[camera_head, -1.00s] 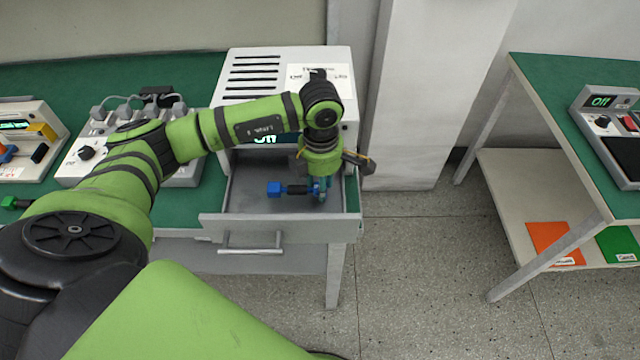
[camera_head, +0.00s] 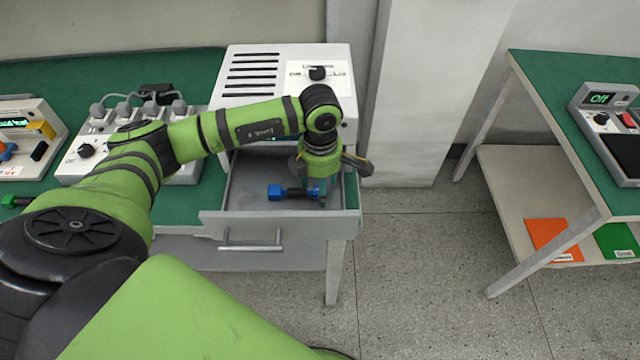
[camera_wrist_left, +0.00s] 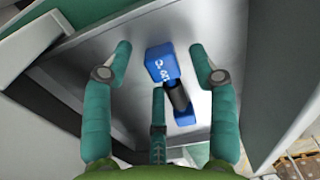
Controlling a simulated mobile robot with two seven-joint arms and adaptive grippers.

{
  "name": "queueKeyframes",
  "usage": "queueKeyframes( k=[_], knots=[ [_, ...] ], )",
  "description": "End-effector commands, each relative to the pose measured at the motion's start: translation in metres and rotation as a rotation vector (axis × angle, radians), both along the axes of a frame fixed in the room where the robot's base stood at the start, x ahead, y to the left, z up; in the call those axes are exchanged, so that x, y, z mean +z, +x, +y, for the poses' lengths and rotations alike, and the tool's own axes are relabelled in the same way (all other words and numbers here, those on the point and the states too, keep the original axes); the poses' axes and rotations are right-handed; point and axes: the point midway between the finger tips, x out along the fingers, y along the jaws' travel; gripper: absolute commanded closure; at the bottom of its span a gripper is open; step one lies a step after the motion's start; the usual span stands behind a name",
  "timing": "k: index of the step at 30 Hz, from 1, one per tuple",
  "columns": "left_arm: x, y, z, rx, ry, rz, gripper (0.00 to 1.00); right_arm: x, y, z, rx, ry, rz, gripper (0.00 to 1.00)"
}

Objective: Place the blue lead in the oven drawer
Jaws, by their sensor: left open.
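The blue lead (camera_head: 277,192), with a blue block end and a black middle, lies on the floor of the open oven drawer (camera_head: 240,225). The oven (camera_head: 262,85) is the white box behind it. My left gripper (camera_head: 322,192) points down into the right side of the drawer, over the lead's right end. In the left wrist view my teal fingers (camera_wrist_left: 168,90) are spread, and the lead's blue block (camera_wrist_left: 160,64) and black body (camera_wrist_left: 177,95) lie between and below them. Whether a finger touches the lead I cannot tell. My right gripper is not in view.
A grey power unit with plugs (camera_head: 140,140) stands left of the oven on the green table. A white column (camera_head: 430,90) stands right of the oven. A second green table (camera_head: 570,130) with a device (camera_head: 608,125) is at the right. Open floor lies between the tables.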

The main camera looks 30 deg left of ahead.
Motion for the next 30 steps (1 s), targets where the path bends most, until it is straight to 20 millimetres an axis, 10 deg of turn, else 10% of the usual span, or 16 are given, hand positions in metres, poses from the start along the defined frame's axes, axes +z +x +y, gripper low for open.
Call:
queueKeyframes(
  k=[15,30],
  knots=[
    [0.099,0.002,0.0,-0.001,0.0,-0.006,0.41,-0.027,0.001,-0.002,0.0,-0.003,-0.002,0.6],
    [0.115,0.001,0.0,0.0,0.0,-0.003,0.41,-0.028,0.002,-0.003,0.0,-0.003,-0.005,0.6]
  ],
)
